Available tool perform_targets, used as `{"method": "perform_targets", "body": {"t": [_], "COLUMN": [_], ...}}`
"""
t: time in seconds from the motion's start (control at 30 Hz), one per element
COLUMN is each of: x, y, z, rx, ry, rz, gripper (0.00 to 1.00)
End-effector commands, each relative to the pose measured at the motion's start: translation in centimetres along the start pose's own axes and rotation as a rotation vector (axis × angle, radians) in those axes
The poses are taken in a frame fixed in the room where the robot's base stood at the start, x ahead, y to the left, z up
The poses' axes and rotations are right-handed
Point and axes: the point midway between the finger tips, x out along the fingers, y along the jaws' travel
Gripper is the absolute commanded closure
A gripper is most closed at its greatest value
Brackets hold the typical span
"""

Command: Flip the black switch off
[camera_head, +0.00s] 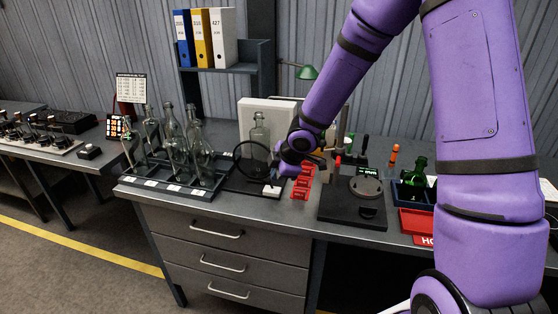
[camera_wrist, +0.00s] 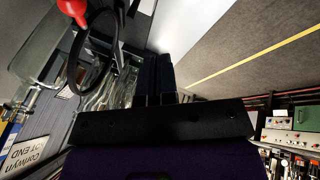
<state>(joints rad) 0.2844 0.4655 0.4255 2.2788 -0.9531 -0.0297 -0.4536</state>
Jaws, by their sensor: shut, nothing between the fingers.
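My gripper (camera_head: 272,180) is low over the bench, in front of a clear bottle and a white panel. In the wrist view its dark fingers (camera_wrist: 159,85) are together with nothing between them. A small white plate (camera_head: 271,191) lies on the dark base just below my fingertips; a small dark part seems to be at its top. I cannot tell for sure whether this is the black switch, or which way it is set. My fingertips hide part of that spot, and contact cannot be told.
A clear bottle (camera_head: 260,131) stands before the white panel (camera_head: 251,108), with a dark ring (camera_head: 236,164) in front. Several clear bottles (camera_head: 173,143) stand in a rack to the left.

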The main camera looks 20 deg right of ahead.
Motion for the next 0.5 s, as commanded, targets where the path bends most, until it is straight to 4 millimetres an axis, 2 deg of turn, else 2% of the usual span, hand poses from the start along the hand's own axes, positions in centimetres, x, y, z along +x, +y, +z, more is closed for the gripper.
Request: {"method": "perform_targets", "body": {"t": [0.5], "x": [-3.4], "y": [0.7], "z": [-0.9], "rx": [0.003], "ry": [-0.001], "rz": [0.003], "gripper": [1.0]}}
